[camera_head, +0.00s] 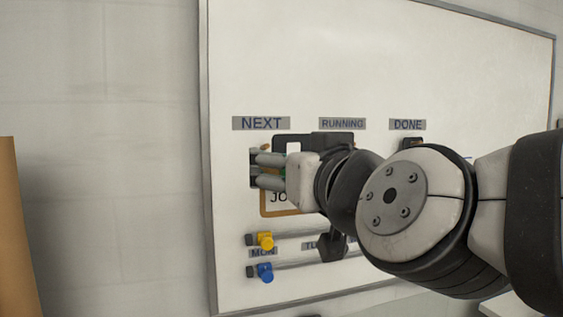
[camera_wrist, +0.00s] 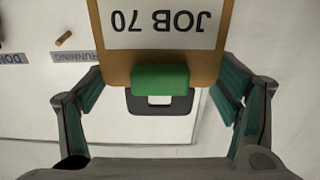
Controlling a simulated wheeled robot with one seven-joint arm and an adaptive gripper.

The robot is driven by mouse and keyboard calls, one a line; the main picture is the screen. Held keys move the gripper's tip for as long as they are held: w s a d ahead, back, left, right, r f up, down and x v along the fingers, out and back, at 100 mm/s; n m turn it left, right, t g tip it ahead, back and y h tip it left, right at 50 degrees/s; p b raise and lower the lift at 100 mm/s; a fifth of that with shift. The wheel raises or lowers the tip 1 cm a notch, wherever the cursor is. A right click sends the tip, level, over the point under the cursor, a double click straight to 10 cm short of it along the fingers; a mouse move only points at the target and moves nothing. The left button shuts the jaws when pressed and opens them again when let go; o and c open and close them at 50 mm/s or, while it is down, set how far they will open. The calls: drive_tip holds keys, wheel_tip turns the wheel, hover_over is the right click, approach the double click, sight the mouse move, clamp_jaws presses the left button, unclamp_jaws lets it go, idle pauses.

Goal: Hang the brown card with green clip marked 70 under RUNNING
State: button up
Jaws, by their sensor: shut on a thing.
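The brown card (camera_wrist: 113,62) with a white JOB 70 label (camera_wrist: 160,25) fills the top middle of the wrist view, upside down there. Its green clip (camera_wrist: 160,79) has a dark hanging loop (camera_wrist: 133,104) with an opening. My gripper (camera_wrist: 162,84) has one finger at each side of the card and is shut on it. In the head view, my gripper (camera_head: 256,169) holds the card (camera_head: 268,207) in front of the whiteboard below NEXT; my fingers hide part of it. The RUNNING label (camera_wrist: 73,57) shows left of the card in the wrist view, near a wooden peg (camera_wrist: 64,39).
The whiteboard (camera_head: 380,60) carries the labels NEXT (camera_head: 261,123), RUNNING (camera_head: 342,123) and DONE (camera_head: 407,125). A dark item (camera_head: 411,143) is below DONE, partly behind my arm. A yellow knob (camera_head: 265,240) and a blue knob (camera_head: 265,271) stick out lower left.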

drive_tip(key=v, duration=0.1)
drive_tip(key=p+v, duration=0.1)
drive_tip(key=v, duration=0.1)
drive_tip(key=shift+s+d+r, duration=0.1)
drive_tip(key=shift+s+r, duration=0.1)
drive_tip(key=shift+r, duration=0.1)
idle(0.5)
drive_tip(key=shift+s, duration=0.1)
drive_tip(key=p+v, duration=0.2)
drive_tip(key=v, duration=0.3)
drive_tip(key=shift+s+d+p, duration=0.1)
drive_tip(key=shift+s+p, duration=0.2)
drive_tip(key=shift+s, duration=0.1)
idle(0.6)
